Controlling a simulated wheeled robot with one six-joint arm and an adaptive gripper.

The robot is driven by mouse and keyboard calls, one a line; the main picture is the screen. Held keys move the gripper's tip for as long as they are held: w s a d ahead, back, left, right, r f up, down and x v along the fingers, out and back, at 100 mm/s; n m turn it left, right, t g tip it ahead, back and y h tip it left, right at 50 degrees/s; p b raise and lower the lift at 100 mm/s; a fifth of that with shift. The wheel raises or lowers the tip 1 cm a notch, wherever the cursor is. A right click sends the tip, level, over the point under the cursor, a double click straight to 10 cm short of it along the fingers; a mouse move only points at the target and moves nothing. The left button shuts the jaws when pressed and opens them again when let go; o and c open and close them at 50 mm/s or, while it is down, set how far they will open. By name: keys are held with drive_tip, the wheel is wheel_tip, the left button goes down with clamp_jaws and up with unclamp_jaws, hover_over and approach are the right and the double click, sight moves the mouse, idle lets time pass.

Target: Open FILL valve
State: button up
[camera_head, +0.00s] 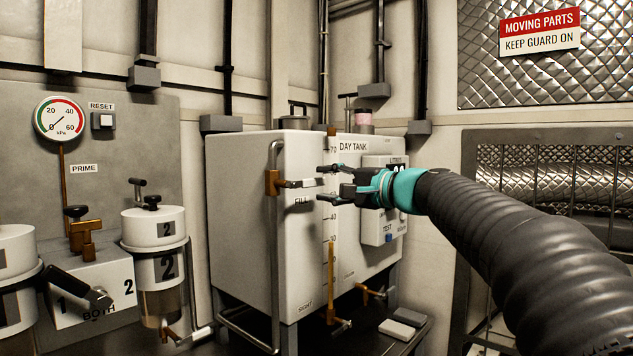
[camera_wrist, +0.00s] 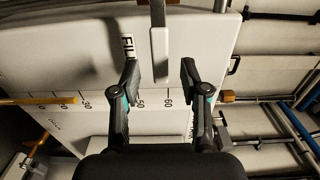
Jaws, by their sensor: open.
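The FILL valve has a brass body (camera_head: 272,183) on a pipe at the left of the day tank's front. Its lever (camera_head: 300,183) points right, roughly level, above the FILL label (camera_head: 301,201). My gripper (camera_head: 320,183) is open at the lever's free end, coming from the right. In the wrist view the lever's pale grip (camera_wrist: 160,50) reaches down from the top, between the two spread fingertips of my gripper (camera_wrist: 160,70), with a gap on each side. The FILL label (camera_wrist: 128,46) is partly behind the left finger. The valve body is outside the wrist view.
The white day tank (camera_head: 240,200) stands behind, with a sight scale (camera_head: 331,240) and a grey TEST box (camera_head: 377,215) close to my gripper. A bent fill pipe (camera_head: 274,260) runs down its front. Filter bowls (camera_head: 155,230) and a gauge (camera_head: 60,118) are at the left.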

sight(317, 183)
drive_tip(key=shift+x, duration=1.95)
drive_tip(key=shift+c, duration=0.3)
clamp_jaws()
drive_tip(key=shift+d, duration=0.1)
